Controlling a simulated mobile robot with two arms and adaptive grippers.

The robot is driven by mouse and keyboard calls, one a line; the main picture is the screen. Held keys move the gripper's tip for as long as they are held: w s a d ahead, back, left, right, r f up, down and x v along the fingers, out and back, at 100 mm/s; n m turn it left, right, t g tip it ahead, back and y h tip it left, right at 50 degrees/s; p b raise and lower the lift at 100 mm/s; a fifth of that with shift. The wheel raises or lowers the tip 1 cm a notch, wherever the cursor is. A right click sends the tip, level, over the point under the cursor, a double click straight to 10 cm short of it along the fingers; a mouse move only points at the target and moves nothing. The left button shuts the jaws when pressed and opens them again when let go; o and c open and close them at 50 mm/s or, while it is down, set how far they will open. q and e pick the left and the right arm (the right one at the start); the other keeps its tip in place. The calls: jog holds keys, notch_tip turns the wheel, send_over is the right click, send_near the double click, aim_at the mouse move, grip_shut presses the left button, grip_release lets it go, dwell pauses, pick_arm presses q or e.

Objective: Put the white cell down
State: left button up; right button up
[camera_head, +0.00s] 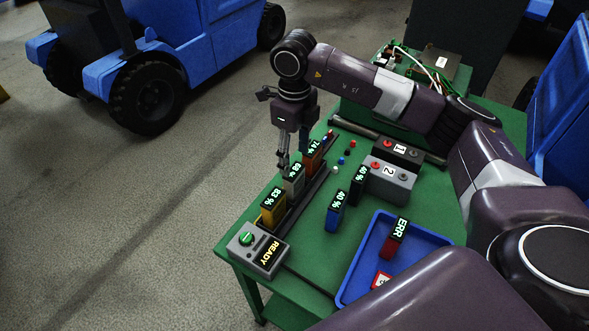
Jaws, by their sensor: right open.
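The white cell (293,184), its display reading about 68 %, stands upright in the dark rack (320,175) between a yellow cell (272,209) reading 83 % and an orange cell (312,159) reading 74 %. My right gripper (293,163) points down right at the top of the white cell. Its jaws are open, with fingers close to the cell; whether they touch it I cannot tell. The gripper partly hides the rack and the neighbouring cells. My left gripper is not in view.
A grey box with a READY display (258,250) stands at the near corner. Blue (334,217) and black (358,186) cells stand right of the rack. A blue tray (358,268) holds a red ERR cell (391,245). Boxes marked 1 (401,151) and 2 (390,178) stand behind.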

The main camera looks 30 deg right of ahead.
notch_tip(320, 180, up, 6)
jog(key=shift+r+b, duration=0.15)
jog(key=shift+b, duration=0.25)
